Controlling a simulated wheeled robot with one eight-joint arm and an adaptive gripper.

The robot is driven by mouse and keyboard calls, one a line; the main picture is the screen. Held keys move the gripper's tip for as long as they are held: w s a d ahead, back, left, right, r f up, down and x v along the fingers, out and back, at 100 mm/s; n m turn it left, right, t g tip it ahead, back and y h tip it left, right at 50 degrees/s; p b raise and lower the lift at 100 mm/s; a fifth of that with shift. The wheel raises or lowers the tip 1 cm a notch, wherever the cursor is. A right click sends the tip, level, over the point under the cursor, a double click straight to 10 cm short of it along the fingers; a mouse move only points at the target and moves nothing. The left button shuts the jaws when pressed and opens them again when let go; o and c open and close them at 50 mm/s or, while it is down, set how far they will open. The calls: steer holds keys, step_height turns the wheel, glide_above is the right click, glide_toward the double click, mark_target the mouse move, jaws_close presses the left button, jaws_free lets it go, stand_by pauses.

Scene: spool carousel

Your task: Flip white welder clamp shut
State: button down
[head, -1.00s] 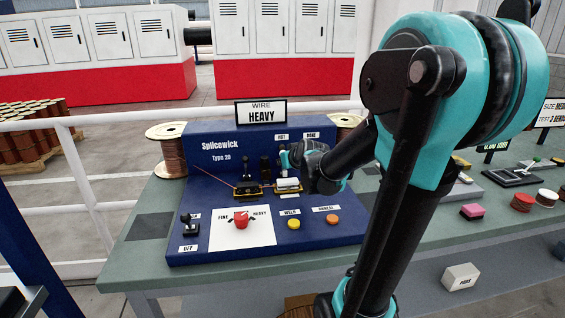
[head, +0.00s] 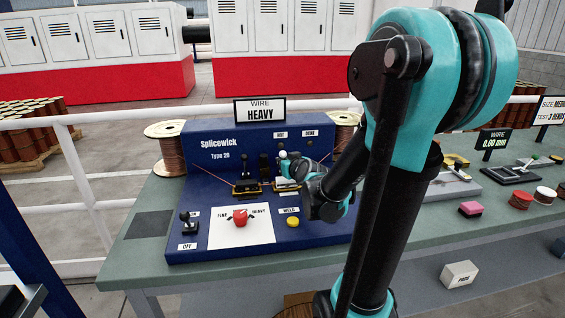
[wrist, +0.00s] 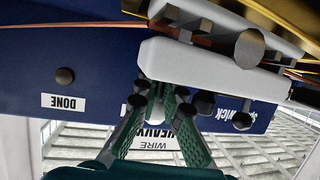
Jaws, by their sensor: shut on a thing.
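The white welder clamp (head: 284,184) is on the right of the blue Splicewick welder (head: 330,240), mostly hidden behind my gripper in the head view. In the wrist view its white block (wrist: 205,75) fills the upper middle, with copper wire passing beside it. My gripper (head: 286,160) is at the clamp. In the wrist view its green and black fingers (wrist: 150,108) are closed around a small pale knob (wrist: 135,100) by the white block. The black clamp (head: 247,186) stands to the left of the white one, its dark lever upright.
The red knob (head: 240,217), yellow weld button (head: 293,221) and black off lever (head: 186,222) are on the welder's front. Wire spools (head: 172,150) stand behind it. The WIRE HEAVY sign (head: 260,111) rises at the back.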

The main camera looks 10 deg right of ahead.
steer(key=c, duration=1.6)
jaws_free()
steer(key=shift+s, duration=0.1)
steer(key=shift+v, duration=5.95)
steer(key=shift+r, duration=0.1)
